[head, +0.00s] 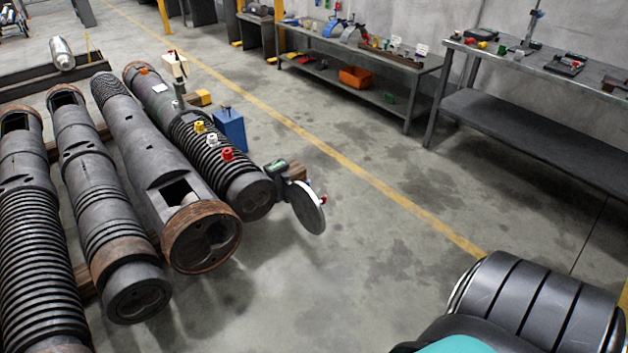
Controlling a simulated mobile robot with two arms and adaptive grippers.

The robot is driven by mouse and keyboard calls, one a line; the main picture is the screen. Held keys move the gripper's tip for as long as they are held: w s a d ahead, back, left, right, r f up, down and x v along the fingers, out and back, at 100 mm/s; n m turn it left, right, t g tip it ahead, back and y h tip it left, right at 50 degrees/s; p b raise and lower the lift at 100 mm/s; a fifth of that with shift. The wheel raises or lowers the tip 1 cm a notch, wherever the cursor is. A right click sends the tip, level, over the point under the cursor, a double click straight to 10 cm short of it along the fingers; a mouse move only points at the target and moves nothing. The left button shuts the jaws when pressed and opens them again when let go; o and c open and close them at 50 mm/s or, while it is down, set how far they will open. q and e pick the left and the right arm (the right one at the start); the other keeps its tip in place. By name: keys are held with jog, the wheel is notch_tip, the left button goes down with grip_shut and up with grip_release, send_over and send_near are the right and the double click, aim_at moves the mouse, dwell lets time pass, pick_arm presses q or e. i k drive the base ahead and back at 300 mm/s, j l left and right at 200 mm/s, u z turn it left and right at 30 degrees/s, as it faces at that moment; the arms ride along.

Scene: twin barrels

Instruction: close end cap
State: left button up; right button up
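A dark bracket with a greenish part (277,167) sits between the cap and the barrel. The barrel's round end face (259,200) is dark and uncovered. Yellow, white and red knobs (227,154) sit along the barrel's ribbed side. Neither of my grippers is in view.
Several other dark barrels (95,195) lie side by side to the left on low supports. A blue box (230,129) stands beside the rightmost barrel. Workbenches (430,66) line the wall at the back and right. The concrete floor (360,240) right of the cap is clear.

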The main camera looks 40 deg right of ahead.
aim_at(307, 207)
jog(key=l, duration=0.6)
jog(key=l+u, duration=0.1)
jog(key=l, duration=1.15)
jog(key=k+l+u, duration=0.1)
jog(key=l, duration=1.15)
jog(key=k+l+u, duration=0.15)
jog(key=l, duration=1.1)
jog(key=k+l+u, duration=0.1)
jog(key=l, duration=0.5)
